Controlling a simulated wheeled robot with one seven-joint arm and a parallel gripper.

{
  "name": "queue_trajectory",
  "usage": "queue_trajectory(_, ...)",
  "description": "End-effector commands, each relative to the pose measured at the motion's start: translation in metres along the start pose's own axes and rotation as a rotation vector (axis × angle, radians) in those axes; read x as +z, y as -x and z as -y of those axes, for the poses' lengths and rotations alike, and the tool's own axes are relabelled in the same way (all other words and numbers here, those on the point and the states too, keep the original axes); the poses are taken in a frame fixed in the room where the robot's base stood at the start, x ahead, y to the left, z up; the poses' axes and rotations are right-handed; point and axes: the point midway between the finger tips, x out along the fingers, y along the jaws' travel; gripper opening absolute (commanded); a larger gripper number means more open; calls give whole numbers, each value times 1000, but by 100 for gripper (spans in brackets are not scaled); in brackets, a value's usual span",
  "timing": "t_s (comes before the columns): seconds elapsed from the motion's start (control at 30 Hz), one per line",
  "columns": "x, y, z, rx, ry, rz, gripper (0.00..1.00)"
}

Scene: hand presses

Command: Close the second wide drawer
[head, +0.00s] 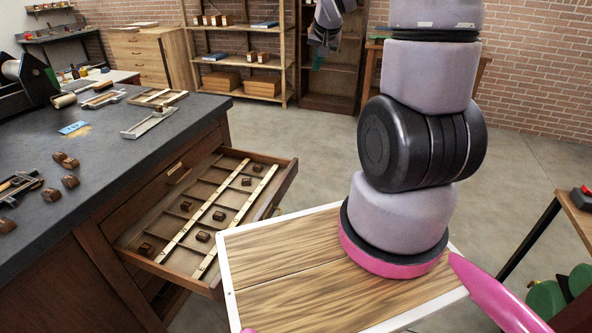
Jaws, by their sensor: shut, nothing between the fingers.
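A wide wooden drawer (283,187) stands pulled out from the dark wood cabinet under the grey worktop (110,135). It has thin dividers, two pale strips and several small brown blocks inside. A shut drawer front (150,192) with a pale label sits above it. My gripper (322,44) hangs at the top of the view, beyond and above the open drawer and well apart from it. It is small and dark here, and looks shut and empty. The near corner of the drawer is partly hidden behind my wood-topped base.
Tools, brown wooden blocks and trays lie on the worktop. Wooden shelves (240,62) and a pale drawer cabinet (150,58) stand along the brick wall. A table (576,212) with a red-topped item is at the right. The grey floor beyond the drawer is clear.

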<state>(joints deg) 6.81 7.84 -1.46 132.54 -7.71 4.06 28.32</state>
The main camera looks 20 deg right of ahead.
Motion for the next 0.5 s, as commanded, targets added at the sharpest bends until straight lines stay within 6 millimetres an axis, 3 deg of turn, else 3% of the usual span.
queue_trajectory(0.03,3,-29,-7,7,-3,9,0)
queue_trajectory(0.27,26,-142,-30,-18,-17,15,0)
queue_trajectory(0.5,89,-247,-60,-88,-52,53,0)
